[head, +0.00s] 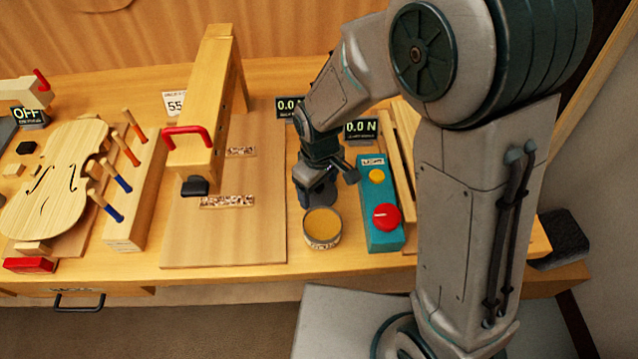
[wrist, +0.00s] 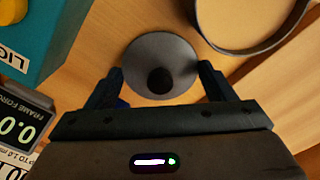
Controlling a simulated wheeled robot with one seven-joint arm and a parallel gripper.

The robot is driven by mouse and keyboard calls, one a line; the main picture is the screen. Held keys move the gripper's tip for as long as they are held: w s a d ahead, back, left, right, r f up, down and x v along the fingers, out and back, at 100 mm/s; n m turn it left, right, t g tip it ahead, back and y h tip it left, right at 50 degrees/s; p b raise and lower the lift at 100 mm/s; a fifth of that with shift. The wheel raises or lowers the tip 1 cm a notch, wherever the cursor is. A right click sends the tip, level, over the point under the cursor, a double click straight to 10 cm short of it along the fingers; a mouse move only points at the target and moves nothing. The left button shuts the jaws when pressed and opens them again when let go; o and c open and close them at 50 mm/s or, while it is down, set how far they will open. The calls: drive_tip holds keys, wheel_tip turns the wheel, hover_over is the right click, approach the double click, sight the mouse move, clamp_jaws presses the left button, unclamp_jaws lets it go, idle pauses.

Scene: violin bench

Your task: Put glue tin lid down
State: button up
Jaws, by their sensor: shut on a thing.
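The glue tin lid is a grey disc with a dark round knob (wrist: 160,52). It sits between the fingers of my gripper (wrist: 160,76) in the wrist view, and my gripper is shut on it. In the head view my gripper (head: 316,184) points down just behind the glue tin (head: 323,240), and the lid shows there as a dark grey shape partly hidden by the fingers. The tin is open, with amber glue in it; its rim also shows at the top right of the wrist view (wrist: 250,48). I cannot tell whether the lid touches the bench.
A teal box (head: 383,228) with a red button stands right of the tin. Two force displays (head: 361,130) are behind. A wooden board (head: 225,245) under a wooden arm lies to the left, then a tool rack (head: 140,205) and a violin body (head: 50,190).

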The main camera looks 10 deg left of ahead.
drive_tip(key=shift+f, duration=0.2)
drive_tip(key=o, duration=1)
drive_tip(key=shift+c, duration=0.2)
wheel_tip(320, 180, up, 12)
drive_tip(key=shift+r, duration=0.25)
drive_tip(key=s+d+r+m+t, duration=0.1)
drive_tip(key=s+d+m, duration=0.1)
drive_tip(key=d+m, duration=0.2)
drive_tip(key=s+d+r+m+t, duration=0.1)
drive_tip(key=s+d+r+m, duration=0.1)
drive_tip(key=d, duration=0.9)
drive_tip(key=s+d+r+m+t, duration=0.1)
drive_tip(key=s+d+r+m, duration=0.1)
drive_tip(key=d+m, duration=0.3)
drive_tip(key=shift+s+d+m, duration=0.3)
drive_tip(key=shift+s+d, duration=0.6)
drive_tip(key=shift+d, duration=0.45)
